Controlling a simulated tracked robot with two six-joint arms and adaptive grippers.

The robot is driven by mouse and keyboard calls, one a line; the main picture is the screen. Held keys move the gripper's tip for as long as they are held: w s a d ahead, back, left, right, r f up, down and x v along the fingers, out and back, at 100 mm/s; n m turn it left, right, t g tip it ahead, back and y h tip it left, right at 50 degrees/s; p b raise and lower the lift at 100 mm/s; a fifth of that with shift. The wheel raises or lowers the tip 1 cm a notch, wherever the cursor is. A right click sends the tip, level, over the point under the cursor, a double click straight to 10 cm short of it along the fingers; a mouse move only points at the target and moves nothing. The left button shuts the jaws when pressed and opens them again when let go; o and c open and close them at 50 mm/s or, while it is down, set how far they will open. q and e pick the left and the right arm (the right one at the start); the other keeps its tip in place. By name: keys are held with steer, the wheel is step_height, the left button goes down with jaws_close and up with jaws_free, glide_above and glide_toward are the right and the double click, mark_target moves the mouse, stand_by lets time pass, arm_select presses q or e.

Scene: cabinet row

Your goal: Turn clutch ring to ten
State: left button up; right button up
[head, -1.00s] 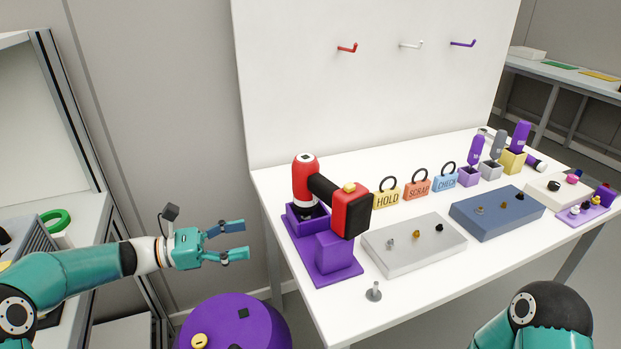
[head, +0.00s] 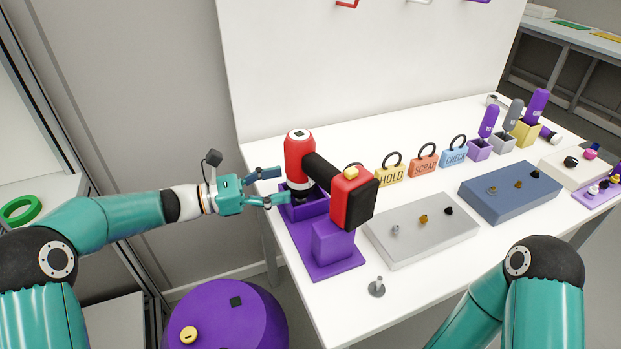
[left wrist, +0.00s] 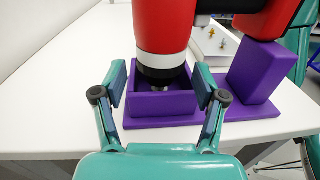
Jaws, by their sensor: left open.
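A red and black power driver (head: 299,155) stands nose-down in a purple cradle (head: 327,272) at the table's left end. Its collar, a white band over a black ring (left wrist: 162,64), shows in the left wrist view just above the cradle's open box. Any numbers on the collar are too small to read. My left gripper (head: 272,186) is open and empty at the left side of the cradle. In the left wrist view its fingers (left wrist: 160,92) stand either side of the driver's nose, nearer the camera and apart from it. My right gripper is out of view.
A grey block (head: 422,238) with small bits and a blue block (head: 510,192) lie to the right. A small grey peg (head: 377,287) stands at the front. HOLD, SCRAP and CHECK tags (head: 423,165) stand behind. The table's front right stretch is clear.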

arm_select(q)
steer(key=x, duration=0.7)
steer(key=shift+d, duration=0.4)
steer(key=shift+c, duration=0.4)
steer(key=c, duration=0.9)
steer(key=shift+w+f+n+t+b, duration=0.15)
steer(key=shift+n+t+b, duration=0.15)
steer(key=shift+t+b, duration=0.35)
steer(key=shift+r, duration=0.2)
steer(key=shift+c, duration=0.4)
steer(key=shift+f+n+t+y+b, duration=0.25)
steer(key=shift+n+y+b, duration=0.05)
steer(key=shift+b, duration=0.35)
steer(key=shift+c, duration=0.2)
steer(key=shift+w+a+r+t, duration=0.1)
steer(key=shift+r+t, duration=0.15)
steer(key=shift+t, duration=0.15)
steer(key=shift+r, duration=0.1)
